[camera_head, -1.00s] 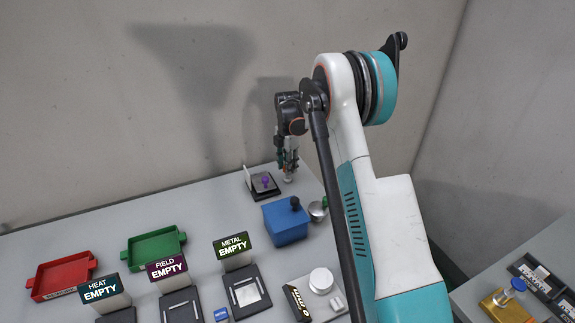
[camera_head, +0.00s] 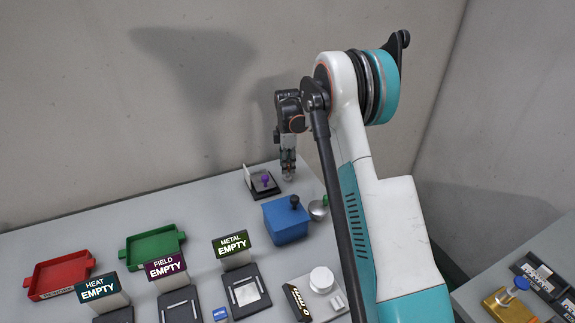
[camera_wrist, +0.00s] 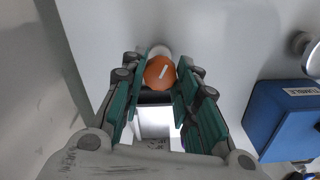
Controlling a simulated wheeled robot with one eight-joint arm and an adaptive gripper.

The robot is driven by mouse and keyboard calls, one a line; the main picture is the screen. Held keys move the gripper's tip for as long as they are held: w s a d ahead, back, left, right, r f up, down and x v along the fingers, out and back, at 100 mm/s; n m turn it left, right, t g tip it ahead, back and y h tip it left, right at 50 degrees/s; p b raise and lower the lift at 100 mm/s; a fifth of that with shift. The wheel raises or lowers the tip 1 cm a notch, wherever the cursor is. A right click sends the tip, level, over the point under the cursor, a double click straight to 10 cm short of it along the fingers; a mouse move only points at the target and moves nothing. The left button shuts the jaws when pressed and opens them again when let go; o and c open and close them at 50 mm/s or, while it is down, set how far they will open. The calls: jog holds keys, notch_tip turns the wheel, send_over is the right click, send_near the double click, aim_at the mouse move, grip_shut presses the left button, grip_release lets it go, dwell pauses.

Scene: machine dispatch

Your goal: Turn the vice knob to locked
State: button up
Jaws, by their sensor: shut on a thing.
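In the wrist view an orange knob (camera_wrist: 153,78) with a white line on top sits between the green finger pads of my gripper (camera_wrist: 161,74). The white line is tilted from upright in that picture. The pads are shut on the knob from left and right. A pale round part shows just beyond it, and a bright square plate (camera_wrist: 154,122) shows below. In the head view my gripper (camera_head: 288,177) points down at the table's back right corner. The knob is too small and covered there to tell its angle. No lock marking can be read.
A small black stand with a purple knob (camera_head: 265,181) is just left of my gripper. A blue box (camera_head: 287,225) and a silver bowl-like part (camera_head: 317,210) are in front. Green (camera_head: 153,246) and red (camera_head: 59,276) trays lie left. The wall is close behind.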

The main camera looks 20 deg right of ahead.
jog(key=m+b, duration=0.1)
jog(key=m, duration=1.4)
jog(key=shift+m+b, duration=0.3)
jog(key=shift+b, duration=0.05)
jog(key=m, duration=0.3)
jog(key=shift+m, duration=0.3)
jog(key=m, duration=0.3)
jog(key=shift+m, duration=0.3)
jog(key=m, duration=0.4)
jog(key=shift+m, duration=1.8)
